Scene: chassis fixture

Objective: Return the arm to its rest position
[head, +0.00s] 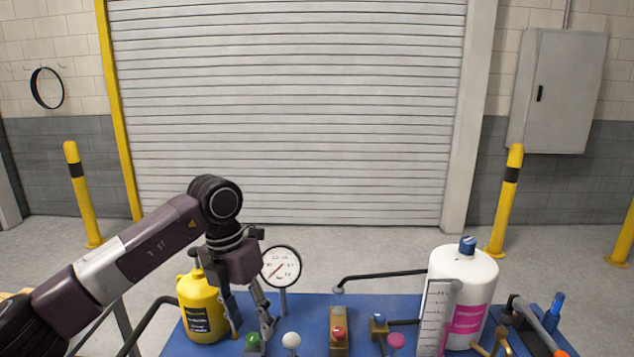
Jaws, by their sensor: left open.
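My left arm comes in from the left and bends down at its wrist. My left gripper (251,318) points downward over the left part of the blue fixture board (307,313). Its fingers are apart and I see nothing between them. The fingertips are close to a green button (253,342), and I cannot tell whether they touch it. A yellow bottle (203,309) stands just left of the gripper, partly behind a finger. A round gauge (281,266) stands just right of the gripper. My right gripper is not in view.
A white bottle (476,288) with a pink label stands at the board's right, behind a clear graduated gauge (434,318). A red button (339,334), white knob (291,340) and pink knob (396,340) line the front. Above the board is free room before the shutter (290,110).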

